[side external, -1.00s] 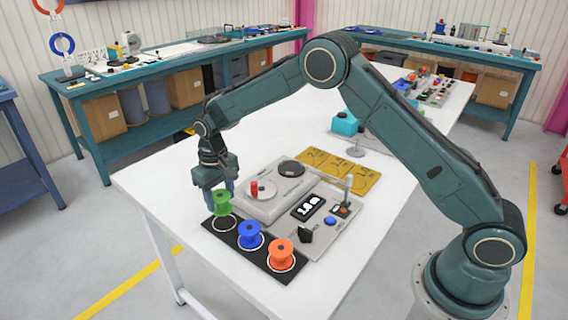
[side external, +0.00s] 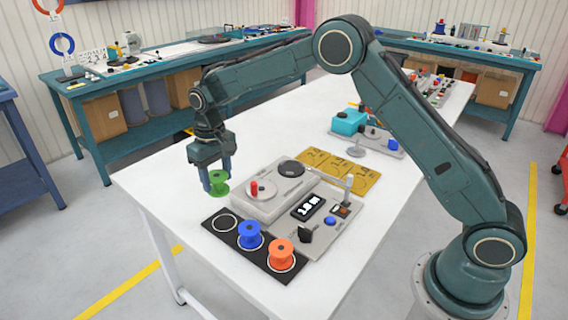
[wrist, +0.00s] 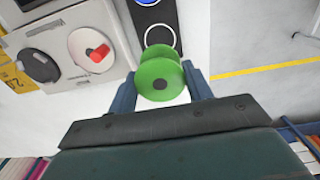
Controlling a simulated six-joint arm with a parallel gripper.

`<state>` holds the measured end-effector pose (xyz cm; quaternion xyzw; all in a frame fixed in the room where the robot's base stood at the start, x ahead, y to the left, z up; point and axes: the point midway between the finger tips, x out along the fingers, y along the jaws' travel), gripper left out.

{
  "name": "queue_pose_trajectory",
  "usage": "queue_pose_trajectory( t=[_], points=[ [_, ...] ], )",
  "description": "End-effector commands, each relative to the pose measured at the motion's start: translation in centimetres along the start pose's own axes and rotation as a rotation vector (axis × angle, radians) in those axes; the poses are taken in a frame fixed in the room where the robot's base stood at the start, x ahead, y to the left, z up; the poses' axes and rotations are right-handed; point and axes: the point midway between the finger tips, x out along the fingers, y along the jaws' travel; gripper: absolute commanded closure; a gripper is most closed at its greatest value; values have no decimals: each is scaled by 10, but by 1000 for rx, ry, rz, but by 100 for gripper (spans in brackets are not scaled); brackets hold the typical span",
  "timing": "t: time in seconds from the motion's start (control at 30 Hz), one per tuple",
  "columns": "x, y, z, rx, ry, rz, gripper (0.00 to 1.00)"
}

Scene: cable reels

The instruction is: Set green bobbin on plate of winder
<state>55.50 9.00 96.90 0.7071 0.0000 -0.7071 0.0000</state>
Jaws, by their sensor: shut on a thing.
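The green bobbin (side external: 217,183) is held between the blue fingers of my gripper (side external: 218,176), above the table and behind the black strip. In the wrist view the green bobbin (wrist: 161,80) sits between the two fingertips (wrist: 162,88), its flange facing the camera. The winder (side external: 283,190) is a grey box with a light round plate (side external: 265,192) bearing a red peg (side external: 254,187), and a dark disc (side external: 291,168). The wrist view shows the plate (wrist: 82,42) left of the bobbin. My gripper is left of the winder.
A black strip (side external: 212,228) has one empty ring, a blue bobbin (side external: 250,233) and an orange bobbin (side external: 281,252). A control panel (side external: 332,212) with display and knobs adjoins the winder. Yellow cards (side external: 345,171) and a teal box (side external: 348,122) lie farther back.

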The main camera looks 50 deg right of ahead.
Motion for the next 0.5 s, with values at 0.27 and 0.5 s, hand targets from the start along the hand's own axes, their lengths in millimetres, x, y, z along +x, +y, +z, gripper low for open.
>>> queue_pose_trajectory(
  t=[0.27, 0.5],
  points=[
    [-55, 0, -1, 0, 5, -1, 73],
    [-57, 44, -5, 85, 0, 0, 73]
  ],
)
